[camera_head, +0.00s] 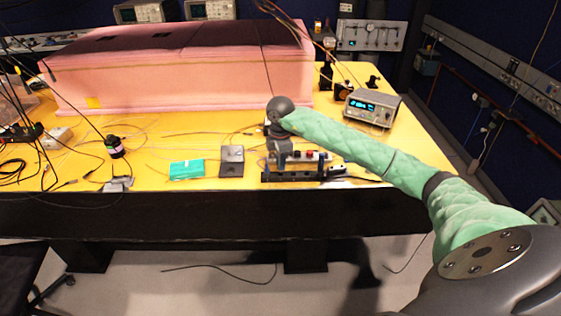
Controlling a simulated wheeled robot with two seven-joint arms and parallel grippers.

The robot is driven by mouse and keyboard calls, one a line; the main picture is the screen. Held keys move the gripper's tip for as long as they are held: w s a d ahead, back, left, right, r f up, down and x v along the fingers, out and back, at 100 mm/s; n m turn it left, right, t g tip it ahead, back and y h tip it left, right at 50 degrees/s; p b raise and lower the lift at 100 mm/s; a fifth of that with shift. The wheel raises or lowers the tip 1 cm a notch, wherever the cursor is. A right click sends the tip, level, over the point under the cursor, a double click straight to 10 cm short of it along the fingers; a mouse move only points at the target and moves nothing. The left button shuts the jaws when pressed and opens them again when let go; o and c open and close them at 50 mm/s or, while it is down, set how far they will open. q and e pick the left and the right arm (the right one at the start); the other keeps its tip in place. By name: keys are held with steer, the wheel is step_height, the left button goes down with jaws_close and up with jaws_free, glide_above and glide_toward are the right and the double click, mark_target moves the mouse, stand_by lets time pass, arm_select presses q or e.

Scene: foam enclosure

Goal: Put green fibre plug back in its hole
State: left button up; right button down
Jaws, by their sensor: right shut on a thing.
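My right gripper (281,154) reaches down from the end of my green-sleeved right arm. It is over the left part of a low dark panel (300,177) that carries small red, white and blue parts, near the table's front edge. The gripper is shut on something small. The held thing is too small and too covered by the gripper to make out. I cannot pick out the green fibre plug or its hole at this size. I cannot tell whether the held thing touches the panel. My left gripper is not in view.
A dark metal block (231,161) and a teal box (187,170) lie left of the panel. A grey instrument (372,107) with a lit display stands behind right. A pink foam enclosure (180,75) fills the back. Thin fibres and cables cross the yellow table (400,153).

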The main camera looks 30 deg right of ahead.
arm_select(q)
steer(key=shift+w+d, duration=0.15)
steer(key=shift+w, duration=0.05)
arm_select(e)
steer(key=shift+f, duration=0.1)
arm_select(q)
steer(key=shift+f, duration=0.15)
arm_select(e)
steer(key=shift+f, duration=0.2)
arm_select(q)
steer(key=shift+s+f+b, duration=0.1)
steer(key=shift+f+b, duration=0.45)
steer(key=shift+b, duration=0.2)
arm_select(e)
steer(key=shift+f, duration=0.95)
steer(key=c, duration=1.3)
jaws_free()
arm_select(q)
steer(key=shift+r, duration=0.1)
